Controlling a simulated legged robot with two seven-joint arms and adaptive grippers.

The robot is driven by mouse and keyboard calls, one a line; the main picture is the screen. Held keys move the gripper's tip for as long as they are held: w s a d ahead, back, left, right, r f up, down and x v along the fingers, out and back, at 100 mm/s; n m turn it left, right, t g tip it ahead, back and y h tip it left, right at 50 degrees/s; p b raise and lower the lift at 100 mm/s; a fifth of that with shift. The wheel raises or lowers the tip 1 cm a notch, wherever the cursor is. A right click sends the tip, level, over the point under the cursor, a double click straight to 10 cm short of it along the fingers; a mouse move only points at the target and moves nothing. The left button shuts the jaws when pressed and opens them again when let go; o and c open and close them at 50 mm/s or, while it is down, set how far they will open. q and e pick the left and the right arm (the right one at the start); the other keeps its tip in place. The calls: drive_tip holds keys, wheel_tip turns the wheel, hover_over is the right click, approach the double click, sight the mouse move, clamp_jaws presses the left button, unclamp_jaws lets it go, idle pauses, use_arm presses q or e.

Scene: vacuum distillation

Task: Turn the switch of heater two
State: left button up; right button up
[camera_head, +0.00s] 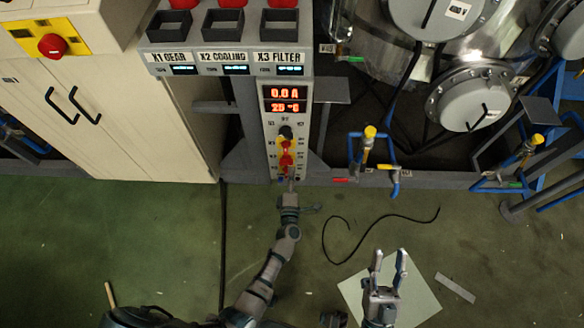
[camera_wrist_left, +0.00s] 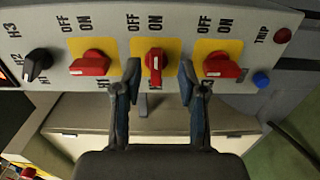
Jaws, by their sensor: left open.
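In the left wrist view a panel carries three red switches on yellow plates marked OFF and ON. The middle switch (camera_wrist_left: 154,62) has its handle roughly upright in the picture; the left switch (camera_wrist_left: 90,65) and right switch (camera_wrist_left: 222,66) lie roughly sideways. My left gripper (camera_wrist_left: 159,82) is open, its fingers on either side of the middle switch; contact cannot be told. In the head view my left gripper (camera_head: 290,180) is at the lower part of the control panel (camera_head: 272,140), partly hiding it. My right gripper (camera_head: 388,256) is open and empty above the floor.
A black selector knob (camera_wrist_left: 38,64), a blue button (camera_wrist_left: 261,80) and a red TRIP lamp (camera_wrist_left: 282,35) flank the switches. A beige cabinet (camera_head: 130,110) stands left. Blue pipes with yellow valves (camera_head: 369,132) stand right. A black cable (camera_head: 385,218) lies on the green floor.

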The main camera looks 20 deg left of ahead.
use_arm(q)
drive_tip(key=v, duration=0.3)
drive_tip(key=shift+s+d, duration=0.15)
idle(0.3)
